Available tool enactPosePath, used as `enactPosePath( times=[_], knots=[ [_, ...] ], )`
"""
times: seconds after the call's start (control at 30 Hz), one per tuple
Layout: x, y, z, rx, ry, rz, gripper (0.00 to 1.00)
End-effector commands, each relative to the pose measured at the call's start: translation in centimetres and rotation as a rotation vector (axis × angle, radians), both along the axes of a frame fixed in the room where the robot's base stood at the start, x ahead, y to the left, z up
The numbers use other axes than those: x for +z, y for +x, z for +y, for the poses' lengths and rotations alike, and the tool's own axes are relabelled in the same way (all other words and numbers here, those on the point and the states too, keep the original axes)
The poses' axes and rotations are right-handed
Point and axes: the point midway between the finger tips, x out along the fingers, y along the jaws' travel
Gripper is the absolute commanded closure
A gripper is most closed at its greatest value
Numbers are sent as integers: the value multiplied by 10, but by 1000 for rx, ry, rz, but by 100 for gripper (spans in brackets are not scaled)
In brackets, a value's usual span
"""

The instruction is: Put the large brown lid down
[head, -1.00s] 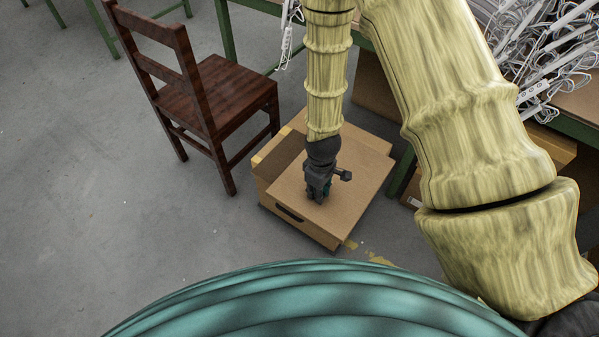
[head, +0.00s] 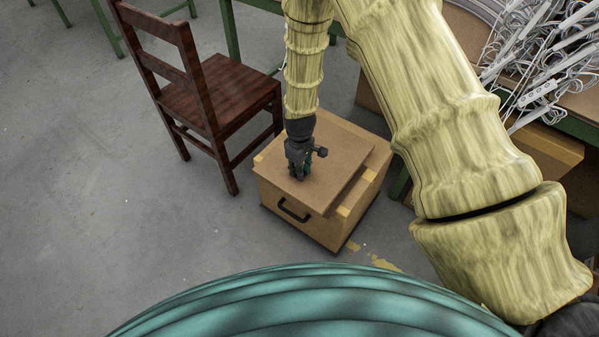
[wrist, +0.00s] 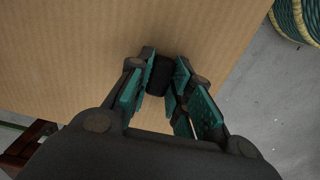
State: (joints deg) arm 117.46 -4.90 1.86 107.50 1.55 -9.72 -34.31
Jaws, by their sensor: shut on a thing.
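The large brown lid (head: 335,151) is a flat cardboard-coloured panel over the top of a brown box (head: 325,226) on the floor. Whether the lid touches the box I cannot tell. My gripper (head: 298,176) points down at the lid's left part. In the wrist view my gripper (wrist: 160,88) is shut on a dark knob (wrist: 160,75) on the lid (wrist: 80,50). The inside of the box is hidden.
A dark wooden chair (head: 210,95) stands close at the left. A green-framed table with a heap of white cables and power strips (head: 535,70) is at the right. Grey floor (head: 90,210) is free at the left and front.

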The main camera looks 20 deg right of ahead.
Motion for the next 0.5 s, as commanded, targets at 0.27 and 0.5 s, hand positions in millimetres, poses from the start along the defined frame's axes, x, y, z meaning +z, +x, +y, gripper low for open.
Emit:
enactPosePath(
  times=[0.27, 0.5],
  knots=[
    [-15, 1, 0, 0, 0, -1, 100],
    [-17, 0, 0, 0, 0, -1, 77]
  ],
)
